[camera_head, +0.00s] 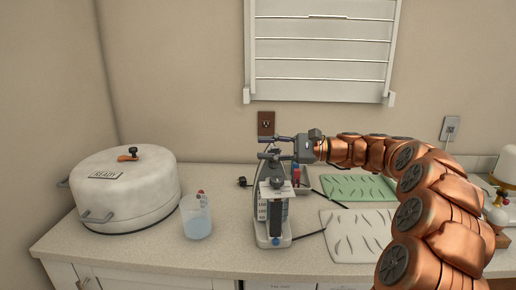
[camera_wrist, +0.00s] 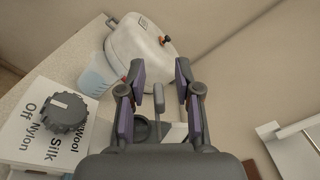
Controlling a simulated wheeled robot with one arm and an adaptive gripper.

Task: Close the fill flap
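A grey-and-white appliance (camera_head: 272,237) with a dial stands upright on the counter. Its dial (camera_wrist: 55,113) shows at the left in the wrist view, on a white face marked Off, Nylon, Silk and Wool. A grey tab that looks like the fill flap (camera_wrist: 158,96) stands up in the wrist view, beside a round dark recess (camera_wrist: 140,130). My gripper (camera_head: 270,147) is at the top of the appliance, reaching in from the right. In the wrist view, its fingers (camera_wrist: 160,82) are spread apart on both sides of the tab, with gaps visible.
A measuring jug of bluish water (camera_head: 197,217) stands left of the appliance. A large white lidded pot (camera_head: 123,193) stands farther left. Green (camera_head: 358,188) and white (camera_head: 355,238) boards lie to the right, partly under my arm. A white rack (camera_head: 322,52) hangs on the wall behind.

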